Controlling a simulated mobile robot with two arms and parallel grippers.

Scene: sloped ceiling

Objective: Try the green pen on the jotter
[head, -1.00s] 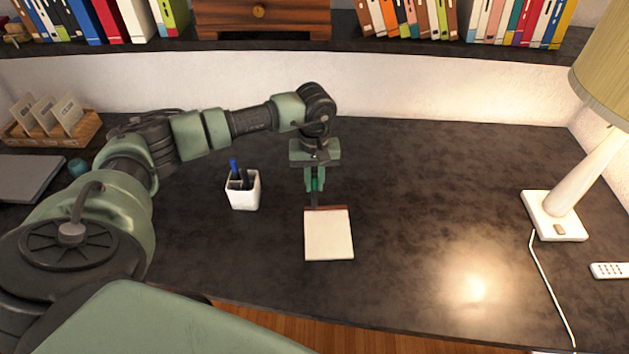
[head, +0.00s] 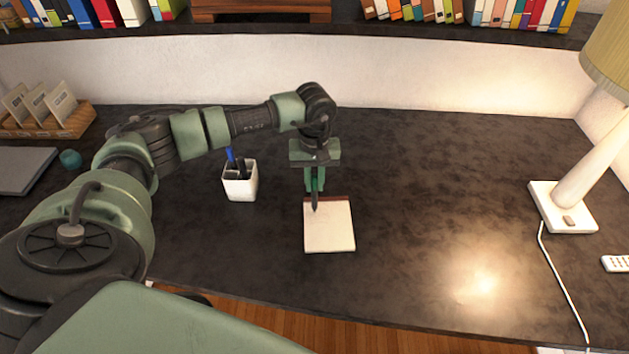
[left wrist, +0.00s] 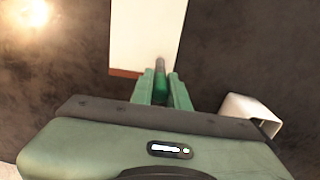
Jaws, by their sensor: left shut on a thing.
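My left gripper (head: 314,188) is shut on the green pen (head: 315,204) and points down above the top edge of the jotter. The pen's dark lower end overlaps the upper left of the page; I cannot tell whether it touches the paper. The jotter (head: 331,230) lies flat on the desk, a cream page with a dark red binding along its far edge. In the left wrist view the pen (left wrist: 160,84) sits between the two green fingers, its grey end over the jotter (left wrist: 146,38). My right gripper is in neither view.
A white pen cup (head: 240,187) with a blue pen and dark pens stands left of the jotter. A card rack (head: 45,115) and a small teal object (head: 70,158) are farther left. A lamp (head: 562,205) stands at the right. The desk between jotter and lamp is clear.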

